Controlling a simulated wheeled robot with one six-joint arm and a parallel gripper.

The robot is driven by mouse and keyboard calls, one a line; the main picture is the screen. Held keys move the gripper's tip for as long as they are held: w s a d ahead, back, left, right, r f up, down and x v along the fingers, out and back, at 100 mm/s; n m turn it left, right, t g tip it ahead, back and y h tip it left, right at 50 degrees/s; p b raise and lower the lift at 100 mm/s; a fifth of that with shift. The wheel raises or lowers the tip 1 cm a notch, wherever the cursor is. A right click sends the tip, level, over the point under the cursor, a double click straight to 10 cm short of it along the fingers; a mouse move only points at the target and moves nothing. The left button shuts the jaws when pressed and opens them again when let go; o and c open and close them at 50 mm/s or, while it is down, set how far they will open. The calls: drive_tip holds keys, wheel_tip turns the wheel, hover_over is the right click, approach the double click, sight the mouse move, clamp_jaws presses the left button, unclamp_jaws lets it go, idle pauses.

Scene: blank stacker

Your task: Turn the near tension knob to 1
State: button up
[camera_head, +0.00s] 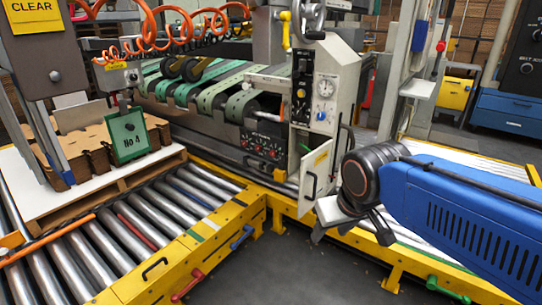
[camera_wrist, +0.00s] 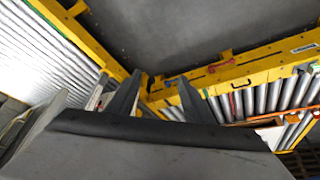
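The grey machine (camera_head: 340,75) stands at the centre of the head view, with green belts (camera_head: 205,85) running to its left. A dark panel with small round controls (camera_head: 262,147) sits low on its front. The near tension knob cannot be told apart from these, and its setting is too small to read. My gripper (camera_head: 352,236) is to the right of and lower than that panel, clear of it, under my blue arm. In the wrist view my gripper (camera_wrist: 160,78) has its two dark fingers apart with nothing between them. No knob is recognisable in the wrist view.
A small open white door (camera_head: 317,168) juts from the machine's front, between the panel and my gripper. Yellow-framed rollers (camera_head: 130,240) carry a pallet of brown stock at left. Yellow rails run below the machine. Bare grey floor (camera_head: 290,265) lies in front.

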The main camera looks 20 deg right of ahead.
drive_tip(key=w+d+r+m+h, duration=0.1)
drive_tip(key=w+d+m+h, duration=0.1)
drive_tip(key=w, duration=0.5)
drive_tip(key=w+d+r+m+h, duration=0.1)
drive_tip(key=w+d+r+m, duration=0.1)
drive_tip(key=w, duration=0.5)
drive_tip(key=m+t+h, duration=0.4)
drive_tip(key=m+h, duration=0.3)
hover_over(272, 154)
drive_tip(key=s+a, duration=1)
drive_tip(key=a, duration=0.4)
wheel_tip(272, 154, down, 13)
drive_tip(key=x, duration=1.1)
drive_tip(key=s+x, duration=0.1)
drive_tip(key=x, duration=0.5)
drive_tip(key=shift+w+d+f, duration=0.1)
drive_tip(key=shift+d+f, duration=0.2)
drive_tip(key=shift+d, duration=0.1)
drive_tip(key=c, duration=1.1)
